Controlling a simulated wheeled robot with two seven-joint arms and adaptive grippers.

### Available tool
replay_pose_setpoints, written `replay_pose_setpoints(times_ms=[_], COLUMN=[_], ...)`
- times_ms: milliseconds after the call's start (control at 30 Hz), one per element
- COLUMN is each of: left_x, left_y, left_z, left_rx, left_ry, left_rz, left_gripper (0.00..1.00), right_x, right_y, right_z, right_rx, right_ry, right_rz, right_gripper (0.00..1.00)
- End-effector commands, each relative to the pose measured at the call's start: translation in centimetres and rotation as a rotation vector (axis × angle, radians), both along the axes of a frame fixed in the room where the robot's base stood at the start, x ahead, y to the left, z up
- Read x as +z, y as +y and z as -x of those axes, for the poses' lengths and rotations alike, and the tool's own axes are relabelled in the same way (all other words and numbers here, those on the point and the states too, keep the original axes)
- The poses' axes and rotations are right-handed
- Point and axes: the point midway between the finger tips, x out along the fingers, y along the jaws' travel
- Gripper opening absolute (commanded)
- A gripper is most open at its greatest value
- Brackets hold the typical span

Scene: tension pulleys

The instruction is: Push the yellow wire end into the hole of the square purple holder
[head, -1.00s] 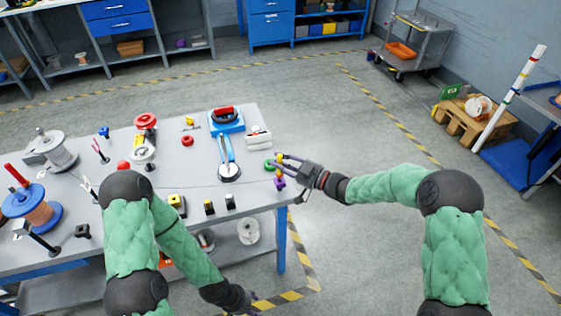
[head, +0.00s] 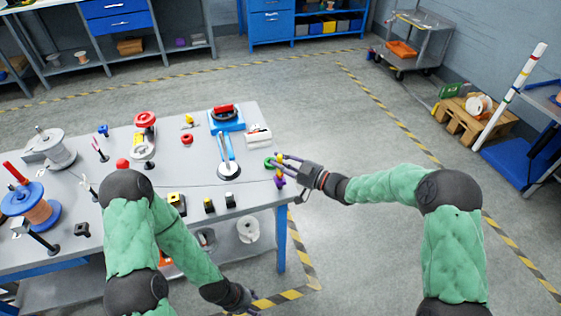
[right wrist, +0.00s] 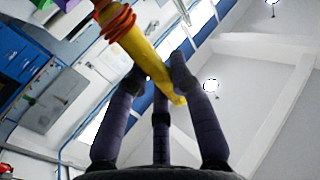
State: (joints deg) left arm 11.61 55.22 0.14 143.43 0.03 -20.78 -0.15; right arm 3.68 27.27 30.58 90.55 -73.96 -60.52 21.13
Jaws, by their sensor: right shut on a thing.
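My right gripper (head: 280,166) is at the right edge of the table, shut on the yellow wire end (right wrist: 150,65). In the right wrist view the yellow piece runs slanting between the fingers, with an orange ringed band (right wrist: 115,22) near its upper end. The purple holder (head: 280,181) is just below the fingers in the head view, close to the yellow piece. Whether the wire end is inside its hole cannot be seen. My left gripper (head: 240,298) hangs low at the bottom of the head view, in front of the table; its fingers are unclear.
A green ring (head: 269,162) lies just left of the right gripper. A blue-based device with a lever (head: 227,120) and a white box (head: 258,136) stand behind it. Several spools and small holders fill the table's left.

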Motion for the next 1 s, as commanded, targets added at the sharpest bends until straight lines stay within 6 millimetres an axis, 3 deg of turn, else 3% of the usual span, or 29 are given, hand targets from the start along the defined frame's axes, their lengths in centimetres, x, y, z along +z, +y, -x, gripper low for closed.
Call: replay_pose_setpoints(times_ms=[1000], left_x=[-0.59], left_y=[0.0], left_z=[0.0], left_rx=[0.0], left_ry=[0.0], left_rz=[0.0], left_gripper=[0.51], right_x=[-0.94], right_y=[0.0], right_z=[-0.01], right_rx=[0.0], right_ry=[0.0], right_rz=[0.0], right_gripper=[0.0])
